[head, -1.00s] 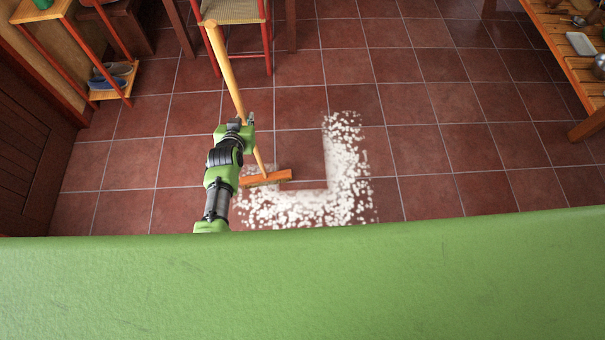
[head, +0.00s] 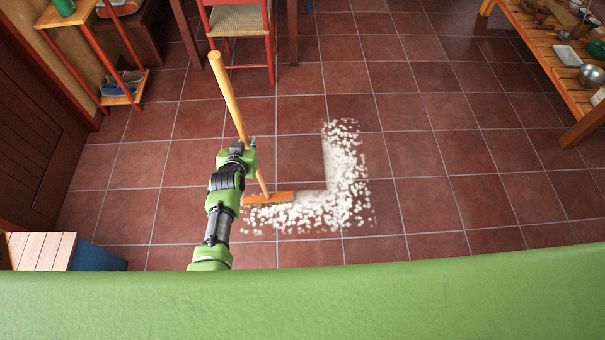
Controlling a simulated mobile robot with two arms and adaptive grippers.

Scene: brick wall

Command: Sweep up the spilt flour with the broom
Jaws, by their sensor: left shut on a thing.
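The broom (head: 231,97) has a long pale wooden handle and an orange head (head: 270,198). My left gripper (head: 250,150) is shut on the handle, and the handle leans with its top toward the back. The broom head is low at the left part of the white flour (head: 346,180), touching or just over the floor; I cannot tell which. The flour lies on the red tiles in an L shape, with a bare patch inside its corner. My right gripper is not in view.
A red chair (head: 240,18) stands behind the broom. A small shelf (head: 124,88) with shoes is at the left. A wooden slatted bench (head: 550,50) with dishes is at the right. Pale slats over a blue thing (head: 95,258) are at the lower left. Tiles right of the flour are clear.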

